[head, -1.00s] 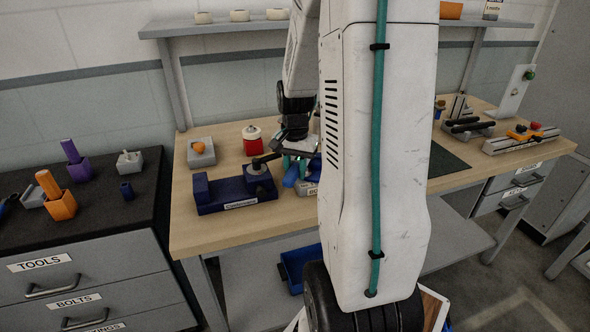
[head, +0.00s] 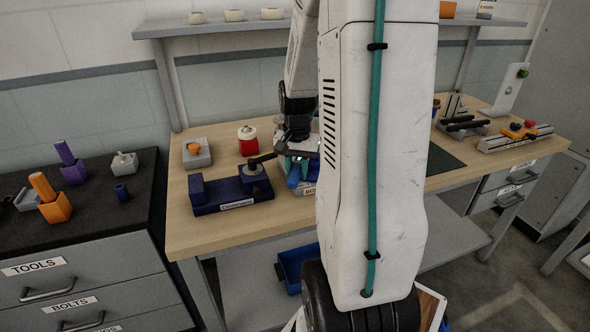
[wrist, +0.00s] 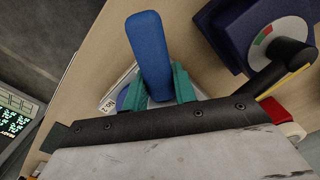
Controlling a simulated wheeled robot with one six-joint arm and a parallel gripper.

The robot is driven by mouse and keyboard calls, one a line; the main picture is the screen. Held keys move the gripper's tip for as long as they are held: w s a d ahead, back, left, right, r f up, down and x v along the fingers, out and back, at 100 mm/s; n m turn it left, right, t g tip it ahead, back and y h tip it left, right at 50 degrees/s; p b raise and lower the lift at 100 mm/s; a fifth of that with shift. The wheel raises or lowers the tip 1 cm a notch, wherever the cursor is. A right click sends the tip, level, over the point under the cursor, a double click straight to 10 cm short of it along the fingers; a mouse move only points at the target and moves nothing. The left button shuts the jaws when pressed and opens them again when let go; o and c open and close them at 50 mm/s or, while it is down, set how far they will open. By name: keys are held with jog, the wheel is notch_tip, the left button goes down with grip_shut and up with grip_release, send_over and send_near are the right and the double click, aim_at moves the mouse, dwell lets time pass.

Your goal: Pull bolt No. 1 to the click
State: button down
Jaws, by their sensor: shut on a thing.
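A blue handle (wrist: 150,50) stands in the wrist view between the teal fingers of my gripper (wrist: 160,84), which is shut on it. In the head view the blue handle (head: 293,176) shows just below my gripper (head: 299,158), beside a dark blue fixture. Its pale base carries a label (wrist: 107,105) that is partly hidden and hard to read. I cannot tell from it which bolt number this is. My wrist and arm cover much of the base, and how far the bolt is drawn out cannot be seen.
The dark blue fixture (head: 207,205) with a black lever and dial stands close to the left. A red canister (head: 248,146) and a grey block with an orange knob (head: 195,152) are behind it. A dark cabinet (head: 110,215) is farther left. The wooden bench front (head: 200,238) is clear.

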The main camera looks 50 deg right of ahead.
jog(key=shift+r, duration=0.1)
jog(key=shift+r, duration=3.05)
